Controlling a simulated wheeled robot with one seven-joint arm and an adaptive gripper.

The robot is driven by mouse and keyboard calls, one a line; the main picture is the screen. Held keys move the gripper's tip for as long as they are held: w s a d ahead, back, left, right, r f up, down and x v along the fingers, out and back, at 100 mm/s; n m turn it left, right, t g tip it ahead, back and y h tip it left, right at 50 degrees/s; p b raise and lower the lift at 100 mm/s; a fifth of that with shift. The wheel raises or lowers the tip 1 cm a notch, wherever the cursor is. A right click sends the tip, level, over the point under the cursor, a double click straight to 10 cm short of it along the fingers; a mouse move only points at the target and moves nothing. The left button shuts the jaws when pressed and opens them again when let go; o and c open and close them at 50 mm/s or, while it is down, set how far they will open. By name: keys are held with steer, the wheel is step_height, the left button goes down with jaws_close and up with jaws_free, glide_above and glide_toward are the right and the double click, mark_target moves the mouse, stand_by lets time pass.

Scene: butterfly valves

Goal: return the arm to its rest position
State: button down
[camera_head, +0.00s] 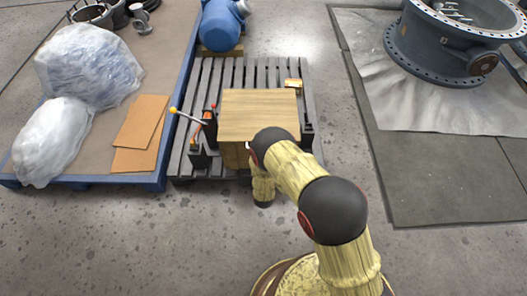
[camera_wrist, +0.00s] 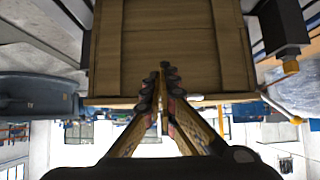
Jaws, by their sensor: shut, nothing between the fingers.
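My arm (camera_head: 297,171), pale yellow with dark joints, is bent at the lower middle of the head view, in front of a wooden crate (camera_head: 258,112) on a grey slatted pallet (camera_head: 228,75). My gripper's fingertips cannot be made out in the head view. In the wrist view my gripper (camera_wrist: 163,77) has its dark, ridged fingers together, with nothing between them. The fingers overlap the lower part of the wooden crate (camera_wrist: 165,42) in the picture. I cannot tell whether they touch it.
A lever with a yellow knob (camera_head: 173,110) stands left of the crate. A blue-edged platform (camera_head: 110,183) holds plastic-wrapped bundles (camera_head: 88,65) and cardboard sheets (camera_head: 140,122). A large flanged valve body (camera_head: 440,45) lies at right. The floor (camera_head: 120,245) at lower left is clear.

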steer(key=shift+f, duration=0.1)
steer(key=s+f+g, duration=0.5)
steer(key=s+f, duration=0.2)
steer(key=s, duration=0.5)
steer(key=s+r+n+g, duration=0.1)
steer(key=s+r+g, duration=0.2)
steer(key=s, duration=0.1)
steer(key=s+d+r+n+g, duration=0.1)
steer(key=s+d+r+g, duration=0.1)
steer(key=r, duration=1.4)
steer(key=s+d+r+g, duration=0.2)
steer(key=s+r, duration=0.1)
steer(key=r, duration=1.2)
steer(key=s+d+r+t, duration=0.2)
steer(key=s+d+r, duration=0.2)
steer(key=r, duration=0.8)
steer(key=s+d+r+m+t+p, duration=0.1)
steer(key=d+r, duration=0.5)
steer(key=r, duration=0.6)
steer(key=s+d+r+m+t+p, duration=0.1)
steer(key=s+d+r+t, duration=0.3)
steer(key=r, duration=0.8)
steer(key=s, duration=0.2)
steer(key=shift+s+d+r, duration=0.35)
steer(key=shift+d, duration=0.05)
